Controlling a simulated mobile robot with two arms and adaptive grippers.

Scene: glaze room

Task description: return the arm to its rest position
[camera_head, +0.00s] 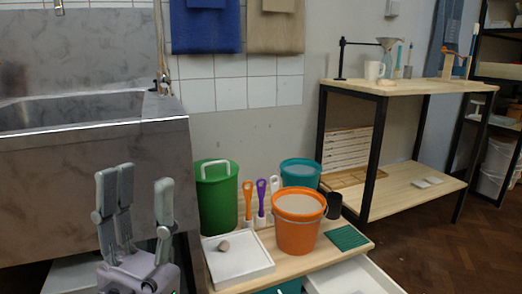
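My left gripper (139,183) shows at the lower left, pointing up, in front of the steel sink unit. Its grey fingers stand apart with nothing between them, so it is open and empty. Its lilac-grey palm is cut by the bottom edge of the picture. The rest of the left arm is out of view. My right gripper is not in view.
A low wooden-topped cart right of the gripper holds a white tray (232,272), green bucket (218,200), orange bucket (298,225), teal bucket (300,172) and green mat (346,237). A white drawer (350,278) stands open. The steel sink (90,150) is behind.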

